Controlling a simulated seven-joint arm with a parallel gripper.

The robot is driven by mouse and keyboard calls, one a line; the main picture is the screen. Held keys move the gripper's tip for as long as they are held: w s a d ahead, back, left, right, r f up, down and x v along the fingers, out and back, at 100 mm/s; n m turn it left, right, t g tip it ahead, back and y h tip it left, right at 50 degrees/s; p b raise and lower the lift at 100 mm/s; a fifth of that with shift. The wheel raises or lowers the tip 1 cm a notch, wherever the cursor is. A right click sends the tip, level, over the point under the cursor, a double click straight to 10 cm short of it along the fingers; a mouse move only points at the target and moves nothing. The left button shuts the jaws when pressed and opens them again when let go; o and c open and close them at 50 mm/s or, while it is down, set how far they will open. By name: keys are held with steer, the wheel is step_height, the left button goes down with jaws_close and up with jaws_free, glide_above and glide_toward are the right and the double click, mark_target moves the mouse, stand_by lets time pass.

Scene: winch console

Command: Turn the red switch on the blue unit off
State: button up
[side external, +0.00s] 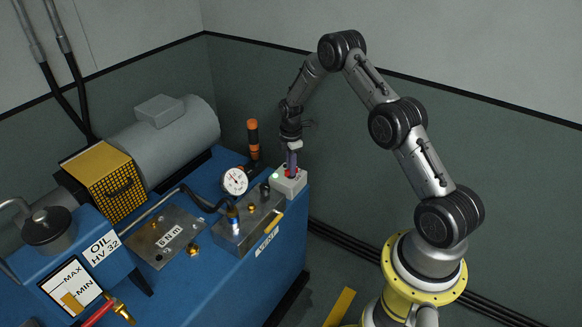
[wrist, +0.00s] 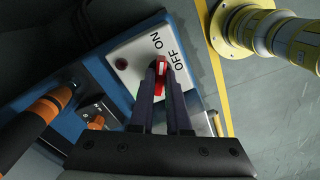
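The red switch (wrist: 161,75) sits on a light grey box marked ON and OFF (wrist: 128,48). The box (side external: 290,184) is at the right end of the blue unit (side external: 276,243). In the wrist view the red handle points up toward the ON lettering, with OFF to its right. My gripper (wrist: 161,72) reaches down over the box, its dark fingers on both sides of the handle with no clear gap. In the side view my gripper (side external: 291,168) hides most of the switch.
A pressure gauge (side external: 235,181) and a metal VENT block (side external: 248,222) stand left of the box. Open floor lies to the right.

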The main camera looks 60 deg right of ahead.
steer(key=shift+m, duration=0.3)
jaws_close()
steer(key=m, duration=1.1)
steer(key=shift+m, duration=0.3)
stand_by(0.4)
steer(key=o, duration=0.7)
jaws_free()
steer(key=shift+r, duration=0.1)
step_height(320, 180, up, 14)
steer(key=shift+f, duration=0.15)
